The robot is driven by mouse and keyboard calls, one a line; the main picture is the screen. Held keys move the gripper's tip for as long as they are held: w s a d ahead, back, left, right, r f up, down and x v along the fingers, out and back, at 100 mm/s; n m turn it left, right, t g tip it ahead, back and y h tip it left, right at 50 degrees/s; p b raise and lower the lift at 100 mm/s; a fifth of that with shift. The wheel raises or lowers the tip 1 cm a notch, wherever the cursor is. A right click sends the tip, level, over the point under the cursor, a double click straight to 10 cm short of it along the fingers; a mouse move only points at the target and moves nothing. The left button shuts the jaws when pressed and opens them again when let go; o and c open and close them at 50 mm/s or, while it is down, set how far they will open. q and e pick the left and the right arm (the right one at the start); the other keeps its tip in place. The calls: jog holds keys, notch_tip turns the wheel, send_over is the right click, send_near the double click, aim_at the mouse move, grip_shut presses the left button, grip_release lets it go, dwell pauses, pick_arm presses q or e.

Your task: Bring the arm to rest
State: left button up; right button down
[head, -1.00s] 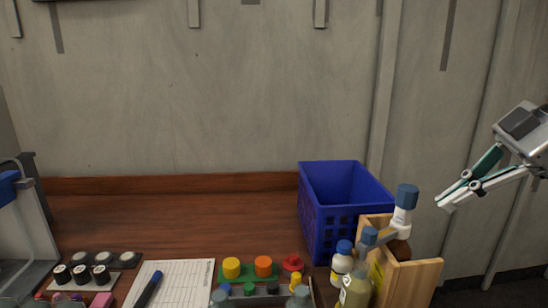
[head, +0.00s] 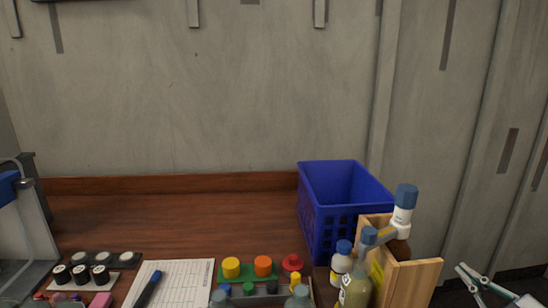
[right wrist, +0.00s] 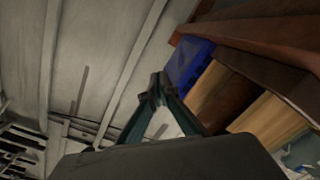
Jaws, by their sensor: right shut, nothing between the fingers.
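My right gripper (head: 470,276) is at the lower right of the head view, beside the wooden box and low. Its fingers are shut and empty. In the right wrist view the two fingers (right wrist: 157,84) meet at their tips, with nothing between them. Only part of the fingers shows in the head view; most of the arm is outside the picture. My left gripper is in neither view.
A blue basket (head: 313,215) stands at the table's right end. A wooden box (head: 418,285) with several bottles stands in front of it. Papers (head: 190,280) and colored pegs (head: 231,267) lie near the front. The back of the wooden table (head: 150,215) is clear.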

jog(key=s+a+f+m+g+h, duration=0.15)
jog(key=s+f+g, duration=0.25)
jog(key=s+f, duration=0.4)
jog(key=s+a+f+g+h, duration=0.3)
jog(key=s+f, duration=0.4)
jog(key=s+a+f+m+g+h, duration=0.15)
jog(key=s+f+g, duration=0.25)
jog(key=s+f, duration=0.4)
pick_arm(q)
jog(key=p, duration=0.1)
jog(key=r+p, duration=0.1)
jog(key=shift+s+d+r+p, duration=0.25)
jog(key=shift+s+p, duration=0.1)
jog(key=shift+p, duration=0.05)
pick_arm(e)
jog(key=w+a+f+m+t+y, duration=0.1)
jog(key=a+f+t+y, duration=0.1)
jog(key=a+f, duration=0.3)
jog(key=w+a+f+m+t+y, duration=0.1)
jog(key=a+f+y, duration=0.3)
jog(key=a, duration=0.7)
jog(key=shift+w+a+f+t+y, duration=0.25)
jog(key=shift+w+f+t+y, duration=0.15)
jog(key=shift+t+y, duration=0.15)
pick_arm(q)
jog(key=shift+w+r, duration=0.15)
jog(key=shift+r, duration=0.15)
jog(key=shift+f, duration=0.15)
